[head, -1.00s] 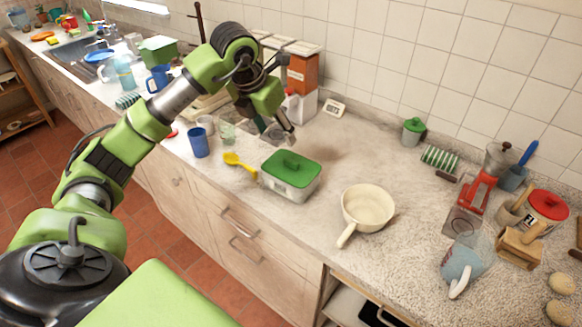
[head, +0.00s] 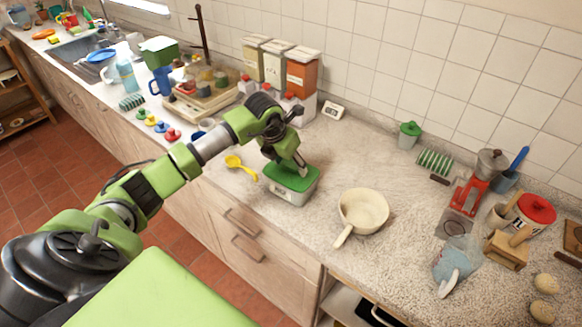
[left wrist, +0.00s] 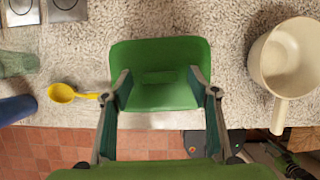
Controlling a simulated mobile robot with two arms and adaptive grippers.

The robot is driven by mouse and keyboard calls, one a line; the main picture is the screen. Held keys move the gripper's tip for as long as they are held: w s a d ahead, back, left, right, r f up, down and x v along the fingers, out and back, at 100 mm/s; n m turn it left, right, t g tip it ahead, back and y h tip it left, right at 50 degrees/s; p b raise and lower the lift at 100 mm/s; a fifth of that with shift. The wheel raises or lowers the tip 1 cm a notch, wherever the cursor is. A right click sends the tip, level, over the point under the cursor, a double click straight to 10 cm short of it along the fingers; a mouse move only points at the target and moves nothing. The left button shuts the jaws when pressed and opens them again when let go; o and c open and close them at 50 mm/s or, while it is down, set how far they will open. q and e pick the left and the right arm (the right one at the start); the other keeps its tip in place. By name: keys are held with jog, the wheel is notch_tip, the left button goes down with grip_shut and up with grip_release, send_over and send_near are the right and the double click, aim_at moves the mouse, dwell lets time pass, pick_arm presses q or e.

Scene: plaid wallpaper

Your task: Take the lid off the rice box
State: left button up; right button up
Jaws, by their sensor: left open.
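The rice box (head: 291,194) is a pale translucent box near the counter's front edge, with its green lid (head: 307,183) on top. In the left wrist view the green lid (left wrist: 160,55) has a raised handle (left wrist: 160,77) in its middle. My left gripper (head: 300,167) is above the lid and covers part of it in the head view. In the left wrist view the open left gripper (left wrist: 160,82) has a finger on each side of the handle, with nothing between them touching. My right gripper is not in view.
A cream saucepan (head: 362,209) stands to the right of the box, its handle toward the front edge. A yellow spoon (head: 238,164) lies to the left. A blue cup (left wrist: 16,108) is further left. The counter behind the saucepan is clear.

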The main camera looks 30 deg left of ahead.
pick_arm(q)
jog(key=shift+w+f, duration=0.1)
jog(key=shift+f, duration=0.1)
jog(key=c, duration=1.2)
jog(key=shift+o, duration=0.2)
jog(key=shift+r, duration=0.15)
